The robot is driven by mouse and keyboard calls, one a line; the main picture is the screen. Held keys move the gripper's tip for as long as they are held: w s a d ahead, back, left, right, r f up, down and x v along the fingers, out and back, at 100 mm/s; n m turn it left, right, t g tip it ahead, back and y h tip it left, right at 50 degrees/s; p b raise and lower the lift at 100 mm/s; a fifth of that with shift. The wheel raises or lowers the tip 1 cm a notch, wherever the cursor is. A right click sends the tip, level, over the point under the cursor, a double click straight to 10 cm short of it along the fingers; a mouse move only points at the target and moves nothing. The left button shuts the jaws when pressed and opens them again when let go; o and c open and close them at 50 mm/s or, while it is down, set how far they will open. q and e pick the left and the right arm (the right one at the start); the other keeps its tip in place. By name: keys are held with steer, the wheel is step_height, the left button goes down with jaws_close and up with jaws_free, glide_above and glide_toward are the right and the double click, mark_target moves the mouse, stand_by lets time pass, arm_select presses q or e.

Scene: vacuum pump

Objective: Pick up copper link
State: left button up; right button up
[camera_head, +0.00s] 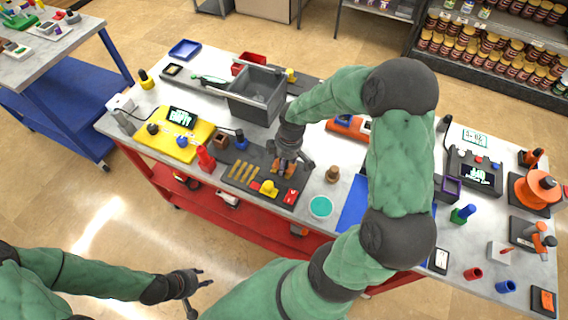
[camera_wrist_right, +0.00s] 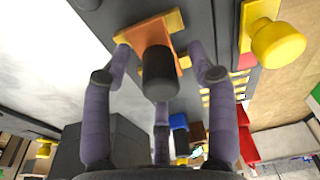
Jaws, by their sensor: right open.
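An orange, copper-coloured flat piece (camera_wrist_right: 150,36) with an upright black cylinder on it lies below my right gripper in the right wrist view; I take it for the copper link. It rests on or against a yellow strip. My right gripper (camera_wrist_right: 163,75) is open, its purple-grey fingers spread around the piece and cylinder; contact cannot be told. My left gripper (camera_head: 192,288) is open and empty, away from the table.
Several brass bars (camera_head: 247,172) and a yellow knob (camera_head: 268,188) share the dark tray. A grey bin (camera_head: 256,103) stands behind the gripper.

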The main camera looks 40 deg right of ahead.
jaws_close()
